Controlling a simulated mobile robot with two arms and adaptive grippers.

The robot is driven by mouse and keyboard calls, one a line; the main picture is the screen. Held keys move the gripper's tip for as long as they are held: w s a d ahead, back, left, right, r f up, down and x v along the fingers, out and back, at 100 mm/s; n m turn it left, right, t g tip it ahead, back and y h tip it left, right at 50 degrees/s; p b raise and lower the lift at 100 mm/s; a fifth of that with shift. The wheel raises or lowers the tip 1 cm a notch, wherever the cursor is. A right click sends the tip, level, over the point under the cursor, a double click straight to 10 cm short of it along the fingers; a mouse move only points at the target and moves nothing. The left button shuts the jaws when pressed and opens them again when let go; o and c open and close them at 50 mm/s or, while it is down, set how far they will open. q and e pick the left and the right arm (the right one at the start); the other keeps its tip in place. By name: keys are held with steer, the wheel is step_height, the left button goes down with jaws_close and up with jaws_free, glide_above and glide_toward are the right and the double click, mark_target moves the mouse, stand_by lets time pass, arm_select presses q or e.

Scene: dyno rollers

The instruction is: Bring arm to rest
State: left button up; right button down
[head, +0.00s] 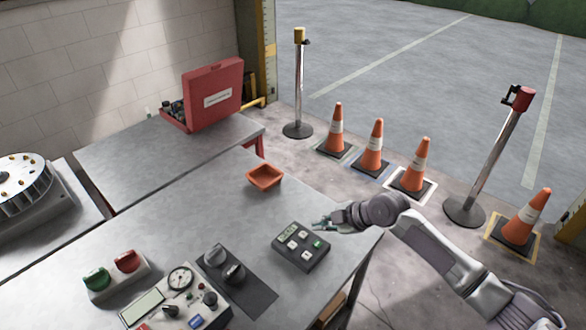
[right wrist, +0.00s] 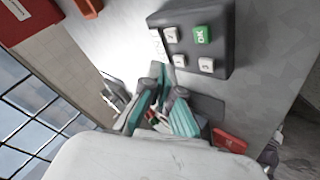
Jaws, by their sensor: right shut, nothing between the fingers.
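My right arm comes in from the lower right of the head view. Its gripper (head: 322,225) is shut and empty at the table's right edge, just beyond the dark keypad box (head: 302,262). In the right wrist view the teal-padded fingers (right wrist: 165,115) are together with nothing held. The keypad box, with white keys and a green OK key, shows in front of them in the right wrist view (right wrist: 222,62). I cannot tell the exact gap between fingers and box. My left gripper is out of view.
A red toolbox (head: 213,95) stands behind. Several cones (head: 420,165) and posts (head: 494,160) stand on the floor beyond.

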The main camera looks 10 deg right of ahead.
steer(key=shift+s+a, duration=0.1)
